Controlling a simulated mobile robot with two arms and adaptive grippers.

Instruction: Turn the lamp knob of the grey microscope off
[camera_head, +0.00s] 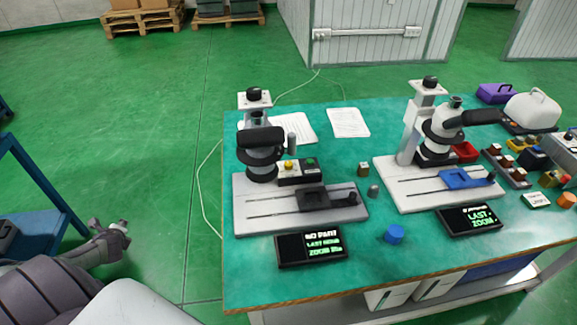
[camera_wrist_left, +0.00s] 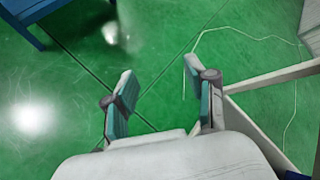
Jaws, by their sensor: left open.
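Two microscopes stand on the green-topped table (camera_head: 255,283). The left microscope (camera_head: 262,160) has a dark head, a light grey base and a black stage. The right microscope (camera_head: 437,135) has a white and dark head and a blue stage. I cannot tell for sure which is the grey one. A small box (camera_head: 297,179) with a yellow knob and a green button sits at the left microscope. Black knobs top both columns; which knob is the lamp's is unclear. My left gripper (camera_head: 124,229) is open and empty over the floor, left of the table. It also shows in the left wrist view (camera_wrist_left: 165,82).
A display (camera_head: 310,247) lies before the left microscope, another (camera_head: 470,220) before the right one. A blue cylinder (camera_head: 394,234) stands between them. Boxes and small parts crowd the table's right end. A blue frame (camera_head: 40,180) stands at far left. Floor between is clear except for a cable.

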